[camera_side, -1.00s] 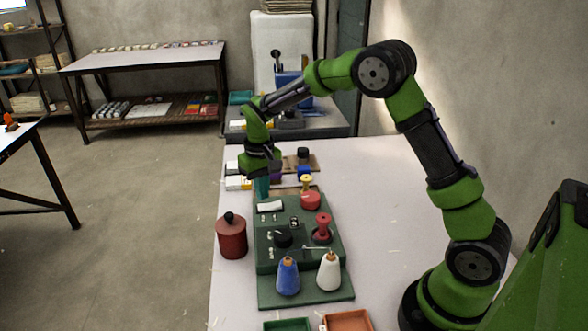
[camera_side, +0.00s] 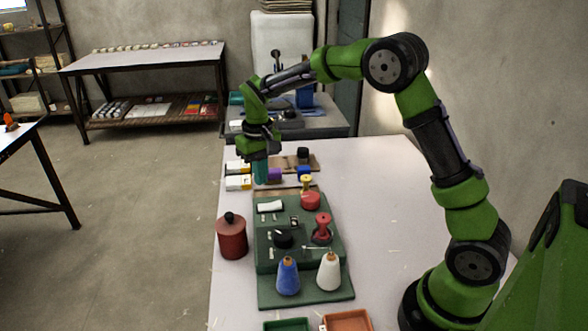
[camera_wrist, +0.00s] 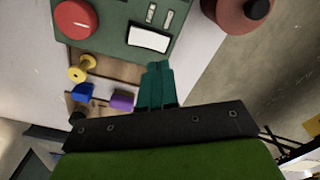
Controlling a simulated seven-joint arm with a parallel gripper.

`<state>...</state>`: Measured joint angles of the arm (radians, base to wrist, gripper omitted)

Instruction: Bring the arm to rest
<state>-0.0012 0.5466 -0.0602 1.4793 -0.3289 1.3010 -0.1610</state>
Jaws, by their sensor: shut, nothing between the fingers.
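My gripper (camera_side: 261,172) hangs pointing down above the far part of the white table (camera_side: 375,190). Its teal fingers are together and empty. That white piece also lies flat on the far left of the green board (camera_side: 270,207) in the side view. The fingers appear raised above the table; their exact height cannot be told.
Small coloured blocks and a yellow spool (camera_side: 306,182) lie beyond. The table's right side is clear.

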